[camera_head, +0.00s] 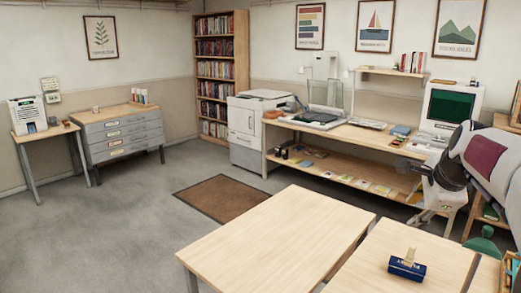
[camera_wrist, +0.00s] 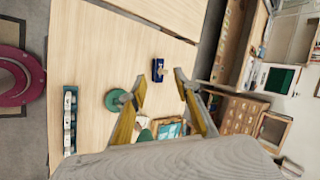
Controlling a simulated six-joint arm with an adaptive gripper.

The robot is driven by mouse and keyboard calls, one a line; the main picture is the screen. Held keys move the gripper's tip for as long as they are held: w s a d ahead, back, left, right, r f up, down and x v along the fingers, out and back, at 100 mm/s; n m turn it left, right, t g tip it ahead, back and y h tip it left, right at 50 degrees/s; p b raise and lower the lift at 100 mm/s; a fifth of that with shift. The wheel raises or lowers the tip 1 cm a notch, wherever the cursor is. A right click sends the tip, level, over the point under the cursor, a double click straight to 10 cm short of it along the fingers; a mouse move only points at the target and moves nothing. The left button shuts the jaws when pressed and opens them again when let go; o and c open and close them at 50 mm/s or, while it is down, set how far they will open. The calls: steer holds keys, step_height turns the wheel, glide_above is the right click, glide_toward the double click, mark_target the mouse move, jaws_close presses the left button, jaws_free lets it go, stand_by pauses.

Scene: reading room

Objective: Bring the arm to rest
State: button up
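My arm reaches in from the right edge in the head view, above the right end of the wooden tables and in front of the long workbench. My gripper shows in the wrist view (camera_wrist: 160,82), with two yellow-padded fingers spread apart and nothing between the tips. Beyond the fingertips lies the light wooden table (camera_wrist: 100,55), with a small blue block with a wooden handle on it (camera_wrist: 158,75). That block also shows in the head view (camera_head: 407,270), resting near the table's front, apart from my gripper.
A green rounded object (camera_head: 484,246) stands at the right, also in the wrist view (camera_wrist: 116,101). A narrow tray of small items (camera_wrist: 70,120) lies on the table. The workbench (camera_head: 340,131) holds a monitor (camera_head: 452,105). The left table (camera_head: 275,235) is bare.

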steer(key=s+a+n, duration=0.6)
steer(key=s+a, duration=0.1)
steer(key=a, duration=0.3)
steer(key=s+a+f+n, duration=0.3)
steer(key=s+a+n, duration=0.1)
steer(key=s, duration=0.4)
steer(key=s+a+f+n+g, duration=0.1)
steer(key=s+a+f+n, duration=0.3)
steer(key=s+n, duration=0.2)
steer(key=s+a+f+n+y, duration=0.1)
steer(key=s+a+f+n, duration=0.2)
steer(key=s, duration=0.7)
steer(key=shift+a+f+n+g, duration=0.3)
steer(key=shift+a+f+n, duration=0.05)
steer(key=shift+a+n, duration=0.7)
